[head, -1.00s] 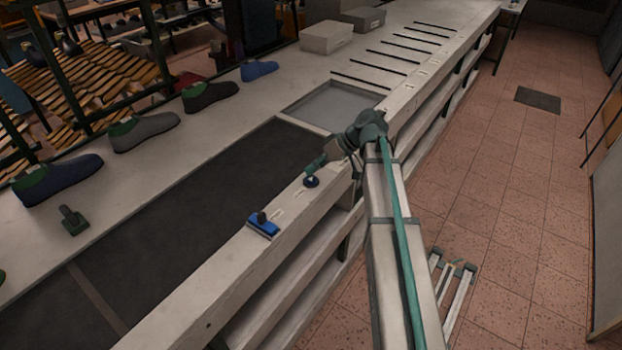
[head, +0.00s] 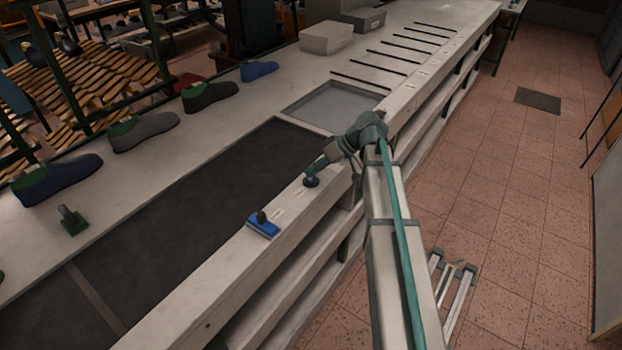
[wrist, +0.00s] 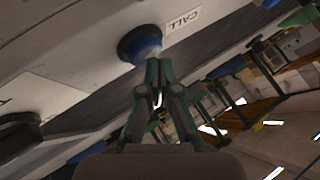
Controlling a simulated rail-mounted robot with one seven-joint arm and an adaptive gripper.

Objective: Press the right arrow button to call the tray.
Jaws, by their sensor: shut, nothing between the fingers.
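A round blue button (wrist: 146,50) in a dark collar sits on the pale counter edge beside a label reading CALL (wrist: 184,20) in the wrist view. My gripper (wrist: 157,64) is shut and empty, with its fingertips at the button's lower rim; I cannot tell whether they press it. In the head view the button shows as a dark round base (head: 311,183) under my gripper (head: 314,172). No arrow mark is readable. A shallow grey tray (head: 335,103) lies recessed in the counter beyond the dark belt.
A blue box with a dark lever (head: 264,226) stands on the near counter rim. The dark belt (head: 200,205) is empty. Several shoe lasts (head: 143,132) line its far side. Two grey bins (head: 326,38) stand further back. Another dark round part (wrist: 16,128) shows in the wrist view.

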